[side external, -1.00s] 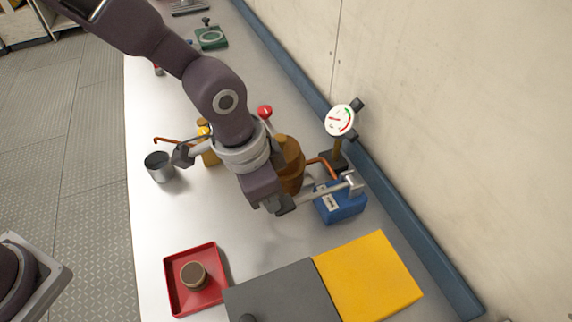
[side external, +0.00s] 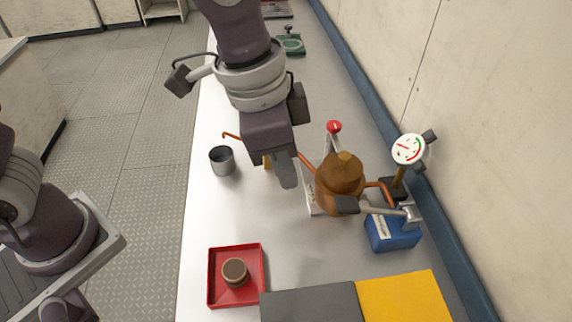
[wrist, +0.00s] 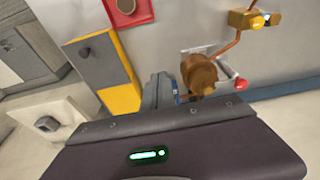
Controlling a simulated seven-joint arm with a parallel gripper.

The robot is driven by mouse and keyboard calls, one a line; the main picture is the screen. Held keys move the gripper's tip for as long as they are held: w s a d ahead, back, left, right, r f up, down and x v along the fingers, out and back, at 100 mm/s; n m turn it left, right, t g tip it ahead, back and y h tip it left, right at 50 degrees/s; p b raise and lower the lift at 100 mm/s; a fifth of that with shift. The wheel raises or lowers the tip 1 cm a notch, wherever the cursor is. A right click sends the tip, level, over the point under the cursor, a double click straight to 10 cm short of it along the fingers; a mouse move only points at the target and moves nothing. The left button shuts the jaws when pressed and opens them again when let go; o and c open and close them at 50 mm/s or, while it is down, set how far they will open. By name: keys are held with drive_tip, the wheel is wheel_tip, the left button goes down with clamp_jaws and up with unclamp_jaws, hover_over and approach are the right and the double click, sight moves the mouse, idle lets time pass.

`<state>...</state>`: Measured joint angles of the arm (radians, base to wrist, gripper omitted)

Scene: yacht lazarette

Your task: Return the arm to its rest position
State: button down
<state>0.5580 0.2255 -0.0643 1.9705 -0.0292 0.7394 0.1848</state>
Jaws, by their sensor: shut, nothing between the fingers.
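My gripper (side external: 287,172) hangs above the bench in the side view, its fingers together and empty. It is to the left of the copper-brown vessel (side external: 342,185), and apart from it as far as I can tell. In the wrist view the fingers (wrist: 158,92) show shut at the middle, with the copper vessel (wrist: 198,75) to their right. My arm comes down from the top of the side view.
A grey cup (side external: 222,160) stands left of my gripper. A red tray (side external: 236,293) holds a round brown piece (side external: 235,271). A blue box (side external: 392,233) and dial gauge (side external: 408,149) stand by the wall. Grey (side external: 312,303) and yellow (side external: 403,298) panels lie in front.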

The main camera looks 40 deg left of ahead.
idle(0.5)
drive_tip(key=s+a+r+n+t, duration=0.1)
drive_tip(key=s+a+r+n, duration=0.2)
drive_tip(key=a, duration=0.4)
drive_tip(key=s+a+r+n+t, duration=0.1)
drive_tip(key=s+a+r+n, duration=0.1)
drive_tip(key=a+r, duration=0.35)
drive_tip(key=s+a+f+n+t+y, duration=0.1)
drive_tip(key=s+a+n+t, duration=0.1)
drive_tip(key=s+a+n, duration=0.2)
drive_tip(key=s+a, duration=0.3)
drive_tip(key=a, duration=0.1)
drive_tip(key=shift+a+f+y, duration=0.15)
drive_tip(key=shift+f+y, duration=0.15)
drive_tip(key=shift+f, duration=0.1)
